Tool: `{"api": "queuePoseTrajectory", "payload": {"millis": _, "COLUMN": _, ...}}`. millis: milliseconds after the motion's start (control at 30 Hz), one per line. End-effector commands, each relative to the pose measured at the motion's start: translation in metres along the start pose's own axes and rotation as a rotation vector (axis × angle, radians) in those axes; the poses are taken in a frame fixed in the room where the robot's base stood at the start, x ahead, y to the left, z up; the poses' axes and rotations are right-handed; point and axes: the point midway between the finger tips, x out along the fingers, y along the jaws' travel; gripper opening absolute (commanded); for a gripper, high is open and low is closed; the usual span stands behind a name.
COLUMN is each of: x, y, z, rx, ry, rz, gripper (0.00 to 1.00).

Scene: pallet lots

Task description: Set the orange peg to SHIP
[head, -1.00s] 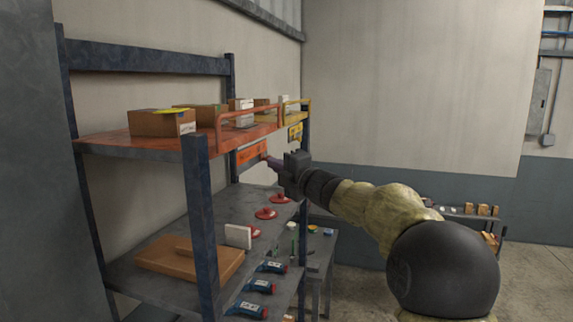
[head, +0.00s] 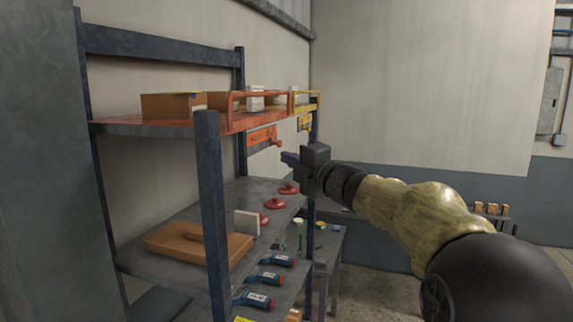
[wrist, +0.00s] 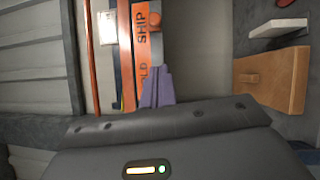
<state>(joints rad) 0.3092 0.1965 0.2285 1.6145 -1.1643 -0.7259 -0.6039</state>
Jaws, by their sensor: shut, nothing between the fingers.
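An orange plate (head: 261,137) hangs below the front edge of the top shelf. In the wrist view the plate (wrist: 141,52) reads SHIP at one end and HOLD, partly covered by my fingers, at the other. The orange peg (head: 277,143) sticks out at the plate's right end. In the wrist view the peg's round head (wrist: 155,21) is beside the word SHIP. My gripper (head: 286,158) is shut and empty, just right of and below the peg and apart from it. Its purple fingers (wrist: 156,75) point toward the plate in the wrist view.
A yellow plate (head: 305,123) hangs farther right. Cardboard boxes (head: 171,105) stand on the orange top shelf (head: 140,127). A blue rack post (head: 211,200) stands at the front. Open room lies right of the rack.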

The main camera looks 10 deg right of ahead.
Motion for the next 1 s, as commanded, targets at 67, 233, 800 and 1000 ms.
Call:
{"api": "queuePoseTrajectory", "payload": {"millis": 67, "x": -0.019, "y": -0.005, "z": 0.003, "rx": -0.002, "ry": -0.009, "rz": -0.001, "gripper": 0.00}}
{"api": "queuePoseTrajectory", "payload": {"millis": 233, "x": -0.052, "y": -0.004, "z": 0.007, "rx": -0.003, "ry": -0.017, "rz": -0.002, "gripper": 0.00}}
{"api": "queuePoseTrajectory", "payload": {"millis": 800, "x": -0.067, "y": -0.004, "z": 0.005, "rx": 0.022, "ry": -0.021, "rz": -0.006, "gripper": 0.00}}
{"api": "queuePoseTrajectory", "payload": {"millis": 1000, "x": -0.070, "y": -0.052, "z": 0.017, "rx": 0.276, "ry": -0.186, "rz": -0.060, "gripper": 0.00}}
